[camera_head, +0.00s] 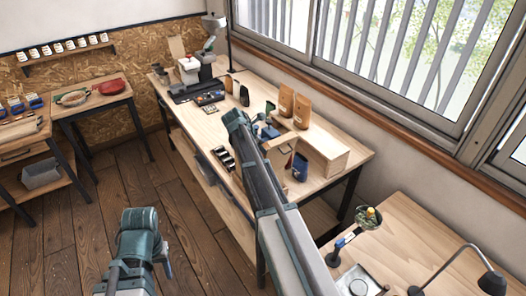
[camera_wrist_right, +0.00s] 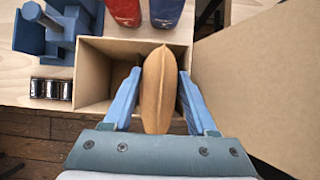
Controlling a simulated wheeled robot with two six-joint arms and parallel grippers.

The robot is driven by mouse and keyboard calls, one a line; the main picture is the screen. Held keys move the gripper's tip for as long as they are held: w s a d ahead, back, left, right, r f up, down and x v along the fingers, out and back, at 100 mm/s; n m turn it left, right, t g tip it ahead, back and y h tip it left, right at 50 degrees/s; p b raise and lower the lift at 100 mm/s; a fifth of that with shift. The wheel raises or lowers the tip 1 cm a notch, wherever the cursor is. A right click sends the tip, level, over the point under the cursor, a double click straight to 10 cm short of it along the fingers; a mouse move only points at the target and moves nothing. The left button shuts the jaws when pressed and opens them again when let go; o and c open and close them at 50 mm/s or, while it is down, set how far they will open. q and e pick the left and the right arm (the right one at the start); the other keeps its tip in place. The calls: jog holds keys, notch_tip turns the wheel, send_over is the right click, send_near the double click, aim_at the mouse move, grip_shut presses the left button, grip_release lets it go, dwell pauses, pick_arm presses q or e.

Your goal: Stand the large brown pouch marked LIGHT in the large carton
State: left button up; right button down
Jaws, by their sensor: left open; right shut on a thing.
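In the right wrist view my right gripper (camera_wrist_right: 155,103) is shut on a brown pouch (camera_wrist_right: 158,85), held upright on edge between the blue fingers. No LIGHT marking shows on it. The pouch is over the opening of a cardboard carton (camera_wrist_right: 92,75). Its lower end is hidden, so I cannot tell whether it touches the carton floor. My left gripper (camera_head: 166,260) is open and empty, low over the floor at lower left.
A red pouch (camera_wrist_right: 124,12) and a blue pouch (camera_wrist_right: 166,12) stand just beyond the carton. A broad cardboard panel (camera_wrist_right: 255,85) rises at right. A blue stand (camera_wrist_right: 48,35) and a black compartment tray (camera_wrist_right: 51,89) are at left. Two brown pouches (camera_head: 286,100) (camera_head: 302,112) stand near the window.

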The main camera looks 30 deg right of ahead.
jog(key=shift+f+b, duration=2.3)
jog(key=shift+f, duration=0.4)
grip_release()
jog(key=shift+r, duration=0.1)
notch_tip(320, 180, up, 7)
jog(key=p, duration=0.7)
